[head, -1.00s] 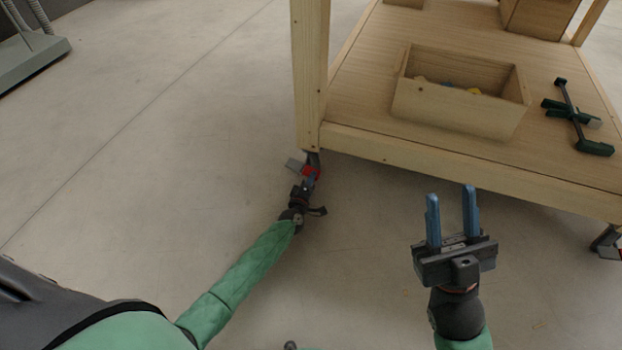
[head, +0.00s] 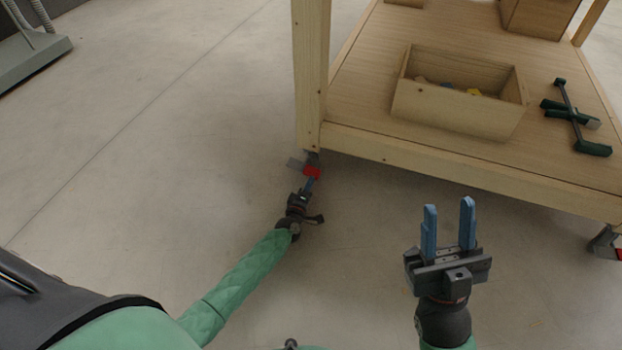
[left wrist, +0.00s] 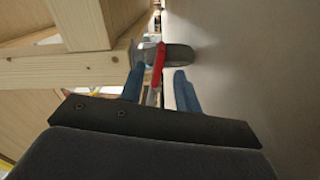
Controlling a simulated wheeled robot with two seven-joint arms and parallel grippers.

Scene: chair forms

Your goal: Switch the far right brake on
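A caster with a red brake lever (head: 312,173) sits under the near-left corner leg of the wooden workbench. My left gripper (head: 309,184) is low by the floor in front of this caster. In the left wrist view the blue fingers of my left gripper (left wrist: 160,88) stand apart, with the red lever (left wrist: 158,65) showing between them and the grey wheel (left wrist: 180,57) beyond; contact cannot be told. Another caster (head: 606,242) with a bit of red shows at the right picture edge, partly cut off. My right gripper (head: 448,224) is open and empty above the floor.
The workbench leg (head: 311,75) and lower shelf edge (head: 440,163) stand just above the left caster. On the shelf are a wooden box (head: 455,108) with small parts and a green-handled clamp (head: 575,115). The floor in front is clear.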

